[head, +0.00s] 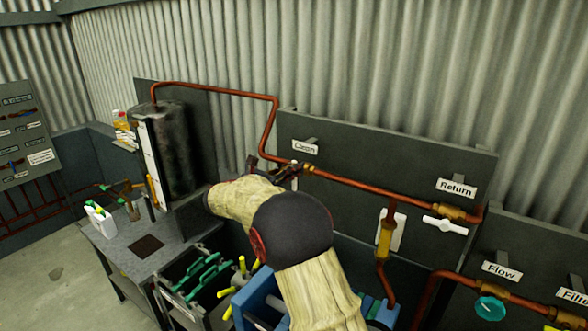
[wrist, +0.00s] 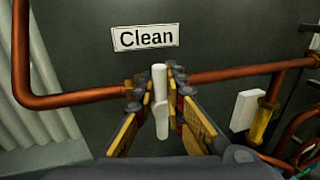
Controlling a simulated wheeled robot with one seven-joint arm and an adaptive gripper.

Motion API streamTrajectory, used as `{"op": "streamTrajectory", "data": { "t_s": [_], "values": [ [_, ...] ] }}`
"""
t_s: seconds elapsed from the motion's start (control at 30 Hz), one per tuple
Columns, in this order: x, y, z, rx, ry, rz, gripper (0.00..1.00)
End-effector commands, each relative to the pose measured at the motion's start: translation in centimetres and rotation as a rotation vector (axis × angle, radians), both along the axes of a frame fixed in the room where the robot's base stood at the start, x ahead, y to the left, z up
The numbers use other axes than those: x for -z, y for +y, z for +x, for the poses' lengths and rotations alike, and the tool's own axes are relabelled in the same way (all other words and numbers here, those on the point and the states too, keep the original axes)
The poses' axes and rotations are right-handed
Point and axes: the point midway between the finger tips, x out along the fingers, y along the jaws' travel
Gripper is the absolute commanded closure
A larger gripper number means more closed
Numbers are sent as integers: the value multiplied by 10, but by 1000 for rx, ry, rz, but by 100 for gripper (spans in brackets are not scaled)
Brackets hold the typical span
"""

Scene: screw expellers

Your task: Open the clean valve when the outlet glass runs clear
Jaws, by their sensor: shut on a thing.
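The clean valve's white handle (wrist: 160,100) stands upright in the wrist view, across the horizontal copper pipe and below the "Clean" label (wrist: 145,36). My gripper (wrist: 158,95) is shut on this handle, one finger on each side. A sight glass (head: 385,238) with an amber-yellow fill sits on the vertical pipe before a white plate. It also shows in the wrist view (wrist: 259,126). No label names it as the outlet glass.
The "Return" valve (head: 445,226) has a white handle lying nearly level, right of the sight glass. A teal "Flow" handwheel (head: 490,308) is at the lower right. A dark tank (head: 178,150) stands left of my arm, above a grey bench (head: 120,245) with bottles.

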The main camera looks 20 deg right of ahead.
Motion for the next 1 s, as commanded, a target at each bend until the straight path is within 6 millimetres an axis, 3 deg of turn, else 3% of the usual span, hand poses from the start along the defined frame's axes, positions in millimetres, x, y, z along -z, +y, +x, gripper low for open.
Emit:
{"op": "streamTrajectory", "data": {
  "t_s": [0.47,1.0],
  "values": [
    [-2,1,2,-1,55,-35,100],
    [-1,9,13,-2,427,-282,100]
  ]
}}
